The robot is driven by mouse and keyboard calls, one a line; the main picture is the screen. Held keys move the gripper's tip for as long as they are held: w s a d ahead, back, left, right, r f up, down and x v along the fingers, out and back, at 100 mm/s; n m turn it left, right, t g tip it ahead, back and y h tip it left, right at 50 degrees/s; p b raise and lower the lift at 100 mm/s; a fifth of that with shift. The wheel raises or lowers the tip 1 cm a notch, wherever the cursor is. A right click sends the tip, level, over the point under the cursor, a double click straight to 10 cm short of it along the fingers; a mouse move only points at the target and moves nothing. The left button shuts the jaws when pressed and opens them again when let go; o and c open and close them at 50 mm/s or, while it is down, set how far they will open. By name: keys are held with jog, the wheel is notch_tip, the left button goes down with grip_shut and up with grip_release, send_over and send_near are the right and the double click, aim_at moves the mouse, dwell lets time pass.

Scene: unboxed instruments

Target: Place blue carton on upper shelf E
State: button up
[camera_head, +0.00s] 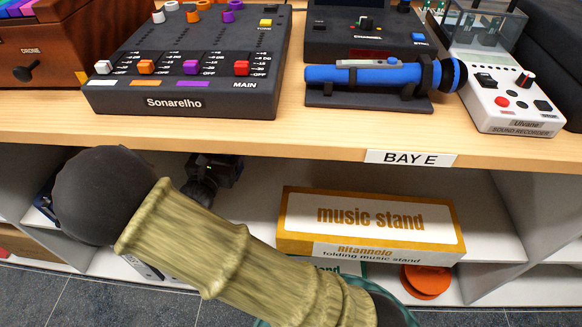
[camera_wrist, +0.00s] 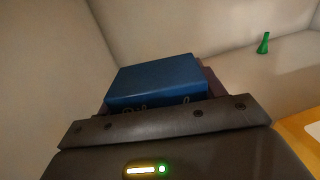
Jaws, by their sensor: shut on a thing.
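The blue carton (camera_wrist: 155,78) sits between the fingers of my gripper (camera_wrist: 158,96) in the wrist view. The gripper is shut on it, and light lettering shows on its near face. Pale walls or panels lie around and beyond it. I cannot make out the carton in the head view. The label BAY E (camera_head: 410,158) is on the front edge of the wooden top. Below it, the pale upper shelf (camera_head: 490,242) holds a yellow music stand box (camera_head: 370,222). My arm hides part of the bay's left side.
A mixer (camera_head: 190,70), a blue microphone (camera_head: 385,76) and a sound recorder (camera_head: 505,90) crowd the wooden top. Orange discs (camera_head: 427,280) lie below the upper shelf. A dark object (camera_head: 215,172) shows behind my arm. A small green object (camera_wrist: 263,43) stands right of the carton.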

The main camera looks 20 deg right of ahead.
jog(key=shift+f+b, duration=1.25)
jog(key=shift+f, duration=1.25)
jog(key=shift+f, duration=0.1)
jog(key=shift+f+b, duration=1.35)
jog(key=shift+f, duration=1.05)
jog(key=shift+f, duration=0.1)
jog(key=o, duration=1.1)
jog(key=shift+s+a+r, duration=0.1)
jog(key=shift+s+r, duration=0.1)
jog(key=p+v, duration=0.5)
jog(key=v, duration=0.6)
jog(key=shift+s+a+f, duration=0.15)
jog(key=shift+s, duration=0.1)
